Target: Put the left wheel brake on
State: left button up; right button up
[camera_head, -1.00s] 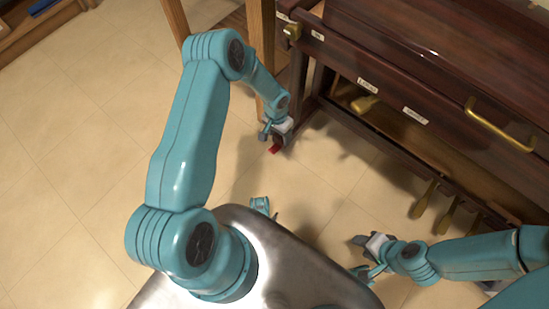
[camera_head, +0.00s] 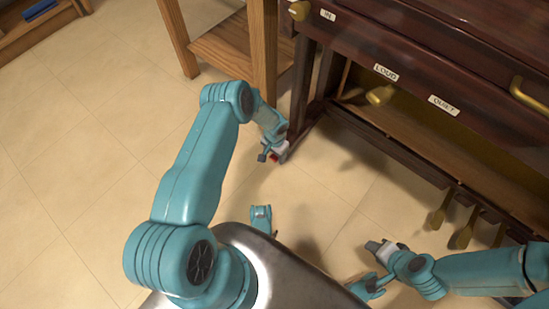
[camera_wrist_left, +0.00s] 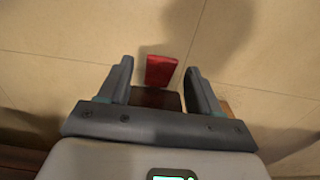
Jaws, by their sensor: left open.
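The wheel brake is a small red tab (camera_wrist_left: 161,70) low by the floor at the foot of the dark wooden piano (camera_head: 310,100). In the left wrist view it lies ahead of and between my open fingers, with space on both sides. My left gripper (camera_wrist_left: 157,78) is open and empty. In the head view my left gripper (camera_head: 271,156) is at the piano's near left foot and hides most of the red tab (camera_head: 274,157). My right gripper (camera_head: 370,262) is low at the right, in front of the piano; its jaws are too small to judge.
A wooden stand (camera_head: 230,50) stands close left of the piano. Brass pedals (camera_head: 462,232) stick out low at the right. A brass knob (camera_head: 380,95) is by the LOUD label. The tiled floor (camera_head: 90,130) at left is clear.

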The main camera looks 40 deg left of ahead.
pick_arm(q)
jog(key=shift+f, duration=0.75)
